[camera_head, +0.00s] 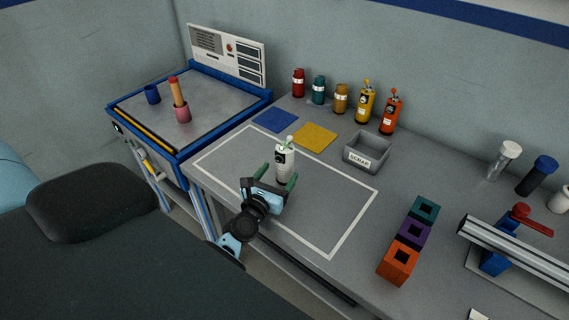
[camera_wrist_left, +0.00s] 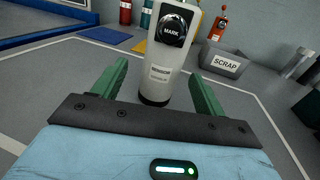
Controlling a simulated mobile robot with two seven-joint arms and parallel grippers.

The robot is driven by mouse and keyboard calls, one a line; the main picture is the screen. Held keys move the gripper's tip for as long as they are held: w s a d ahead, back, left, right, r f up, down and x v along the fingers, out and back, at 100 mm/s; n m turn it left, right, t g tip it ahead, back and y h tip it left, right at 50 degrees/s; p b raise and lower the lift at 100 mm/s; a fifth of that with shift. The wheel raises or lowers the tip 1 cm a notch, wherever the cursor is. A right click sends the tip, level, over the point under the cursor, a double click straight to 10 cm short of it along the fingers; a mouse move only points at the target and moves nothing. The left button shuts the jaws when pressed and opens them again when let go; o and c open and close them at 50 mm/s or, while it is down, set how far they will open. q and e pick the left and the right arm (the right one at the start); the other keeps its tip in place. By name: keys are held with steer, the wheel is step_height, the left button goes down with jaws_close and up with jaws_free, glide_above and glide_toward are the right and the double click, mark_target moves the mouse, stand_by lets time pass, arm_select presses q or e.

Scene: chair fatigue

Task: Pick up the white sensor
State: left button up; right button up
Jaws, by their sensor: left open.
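The white sensor (camera_head: 285,164) is a white bottle-like body with a dark round badge, a dark base and a greenish-white top. It stands upright on the grey table inside the white outlined rectangle. It also shows large in the left wrist view (camera_wrist_left: 168,62), with its top cut off by the frame edge. My left gripper (camera_head: 276,180) is open. Its two green fingers (camera_wrist_left: 157,88) point toward the sensor, one to each side of its lower body in the picture. I cannot tell how far the sensor is between them. My right gripper is not in view.
A grey scrap bin (camera_head: 366,153) and blue (camera_head: 275,119) and yellow (camera_head: 316,137) squares lie behind the sensor. Several coloured bottles (camera_head: 341,99) line the wall. Teal, purple and orange blocks (camera_head: 412,234) stand right. The outlined area right of the sensor is clear.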

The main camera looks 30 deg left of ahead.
mark_target(281, 171)
arm_select(q)
steer(key=w, duration=0.4)
steer(key=shift+w+a, duration=0.2)
steer(key=shift+w, duration=0.05)
steer(key=shift+r, duration=0.1)
steer(key=c, duration=1.1)
